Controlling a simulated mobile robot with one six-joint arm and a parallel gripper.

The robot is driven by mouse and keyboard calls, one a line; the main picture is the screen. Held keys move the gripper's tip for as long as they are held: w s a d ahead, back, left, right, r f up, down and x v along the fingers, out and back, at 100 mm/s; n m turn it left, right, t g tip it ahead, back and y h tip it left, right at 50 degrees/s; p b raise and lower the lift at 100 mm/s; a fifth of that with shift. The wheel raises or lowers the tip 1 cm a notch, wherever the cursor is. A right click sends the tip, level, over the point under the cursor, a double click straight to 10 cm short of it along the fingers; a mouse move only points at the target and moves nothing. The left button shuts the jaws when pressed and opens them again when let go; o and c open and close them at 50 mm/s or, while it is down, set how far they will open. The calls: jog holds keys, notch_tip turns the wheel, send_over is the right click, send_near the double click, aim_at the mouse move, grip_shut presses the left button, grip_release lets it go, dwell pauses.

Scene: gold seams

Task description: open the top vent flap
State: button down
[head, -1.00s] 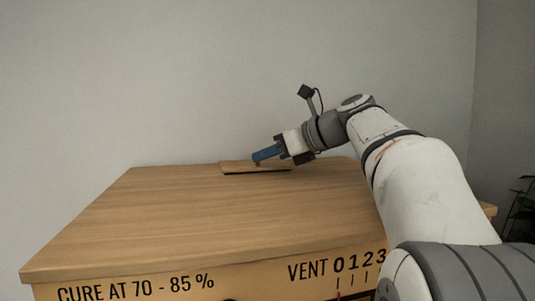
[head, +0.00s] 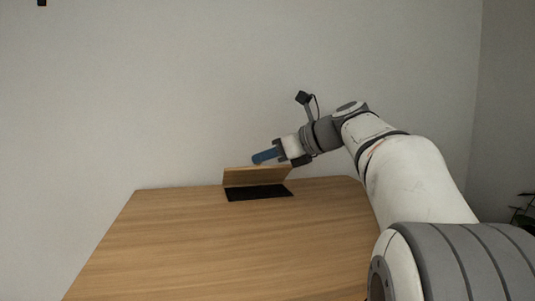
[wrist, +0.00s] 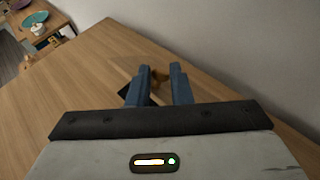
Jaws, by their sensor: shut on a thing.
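The top vent flap (head: 240,177) is a wooden panel at the back of the cabinet top. It stands tilted up, and a dark vent opening (head: 258,193) shows in front of it. My gripper (head: 258,158), with blue fingers, is at the flap's upper edge. In the wrist view my gripper (wrist: 161,80) is shut on a small brown knob (wrist: 157,84) between its fingers. The fingers hide most of the knob, and the flap's hinge line is hard to make out.
The wooden cabinet top (head: 210,245) is otherwise clear. A plain wall (head: 150,90) stands close behind it. The wrist view shows a small wooden table (wrist: 42,30) with dishes at the far upper left.

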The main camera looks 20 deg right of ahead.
jog(key=shift+w+r, duration=0.65)
jog(key=shift+w, duration=0.2)
jog(key=w, duration=0.1)
jog(key=w+r+g, duration=0.1)
jog(key=w, duration=0.1)
jog(key=shift+m, duration=0.4)
jog(key=shift+w+r+h, duration=0.1)
jog(key=shift+w+h, duration=0.2)
jog(key=shift+w, duration=0.9)
jog(key=c, duration=1.6)
grip_release()
jog(key=shift+w+d+f, duration=0.1)
jog(key=shift+d+f, duration=0.1)
jog(key=shift+f, duration=0.05)
jog(key=shift+o, duration=1.3)
jog(key=shift+a, duration=0.1)
